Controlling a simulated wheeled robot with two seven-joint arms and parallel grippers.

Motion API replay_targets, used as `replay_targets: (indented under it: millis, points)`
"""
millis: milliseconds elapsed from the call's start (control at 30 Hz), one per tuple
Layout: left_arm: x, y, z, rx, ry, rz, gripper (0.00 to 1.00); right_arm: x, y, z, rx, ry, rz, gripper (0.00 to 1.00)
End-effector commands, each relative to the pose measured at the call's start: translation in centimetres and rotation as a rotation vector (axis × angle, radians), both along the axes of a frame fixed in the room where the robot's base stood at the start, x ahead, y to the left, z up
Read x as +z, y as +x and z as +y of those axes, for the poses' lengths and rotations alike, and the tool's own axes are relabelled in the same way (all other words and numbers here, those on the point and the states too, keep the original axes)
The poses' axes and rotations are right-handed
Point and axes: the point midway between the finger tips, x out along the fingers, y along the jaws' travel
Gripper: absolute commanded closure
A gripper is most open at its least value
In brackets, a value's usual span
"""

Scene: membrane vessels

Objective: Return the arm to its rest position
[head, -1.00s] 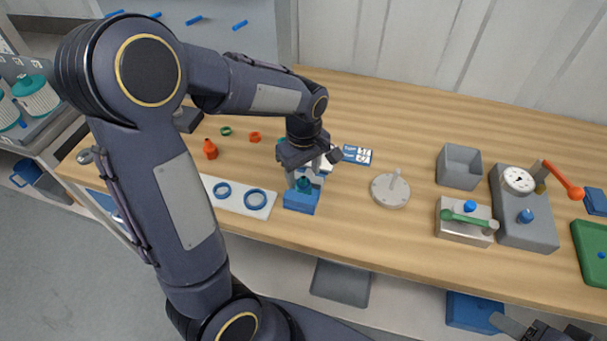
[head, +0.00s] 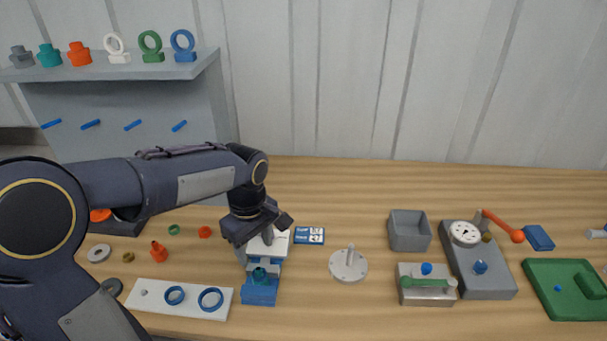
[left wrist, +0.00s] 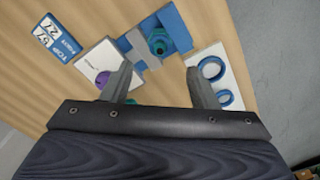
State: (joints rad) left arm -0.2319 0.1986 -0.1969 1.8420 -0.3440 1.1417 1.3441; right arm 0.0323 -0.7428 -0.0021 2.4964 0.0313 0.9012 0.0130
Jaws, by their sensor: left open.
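My left arm comes in from the left in the head view. Its gripper (head: 258,251) hangs over the bench, above a blue stand (head: 260,290) that has a teal part (head: 259,274) on it. In the left wrist view the two fingers of the left gripper (left wrist: 162,88) are wide apart with nothing between them. The blue stand (left wrist: 178,30) and its teal part (left wrist: 158,42) lie beyond the fingertips there. A white block or card with a purple spot (left wrist: 98,66) is beside the stand, near the left finger. My right gripper is out of the head view.
A white plate with blue rings (head: 190,310) lies left of the stand. A blue-and-white card (head: 309,235), a grey disc with a peg (head: 348,265), a grey bin (head: 408,232), a clamp block (head: 427,290), a gauge unit (head: 478,265) and a green tray (head: 565,262) stand to the right. A shelf (head: 120,68) is behind.

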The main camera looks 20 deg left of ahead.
Motion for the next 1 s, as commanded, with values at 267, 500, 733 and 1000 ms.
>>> replay_targets:
  millis: [267, 500, 733, 1000]
  points:
    - [1.6, -3.1, 0.1, -0.144, -0.085, -0.076, 0.46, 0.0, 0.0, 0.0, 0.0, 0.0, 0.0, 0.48]
    - [3.7, -11.3, -1.5, -0.577, -0.175, -0.357, 0.46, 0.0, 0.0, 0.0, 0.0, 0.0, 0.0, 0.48]
    - [3.2, -16.0, -3.6, -0.887, -0.094, -0.57, 0.46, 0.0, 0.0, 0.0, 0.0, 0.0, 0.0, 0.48]
    - [2.8, -17.0, -4.2, -0.978, -0.052, -0.623, 0.46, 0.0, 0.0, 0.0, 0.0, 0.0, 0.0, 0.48]
